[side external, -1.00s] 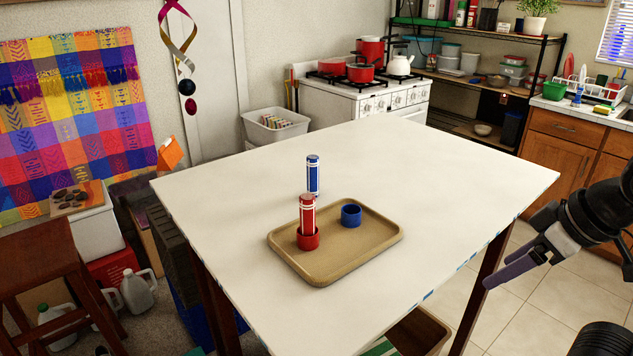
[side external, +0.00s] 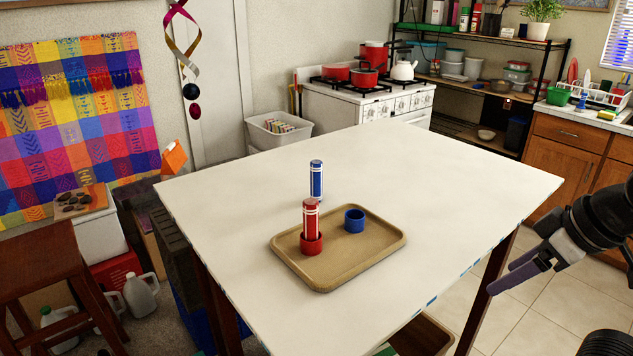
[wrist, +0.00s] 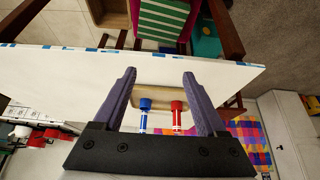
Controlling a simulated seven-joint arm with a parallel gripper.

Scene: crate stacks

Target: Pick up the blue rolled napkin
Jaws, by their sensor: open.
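The blue rolled napkin (side external: 316,180) has white bands and stands upright on the bare table just behind the tray. In the wrist view the blue napkin (wrist: 143,122) shows between my fingers, seemingly lined up with the blue ring. My gripper (side external: 503,281) is off the table's right edge in the side view, far from the napkin. In the wrist view my gripper (wrist: 159,74) is open, with two purple fingers spread and nothing between them.
A tan tray (side external: 339,277) holds an empty blue ring (side external: 354,222) and a red ring (side external: 311,245) with a red rolled napkin (side external: 311,218) upright in it. The white table (side external: 440,190) is otherwise clear. A stove (side external: 365,105) stands behind.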

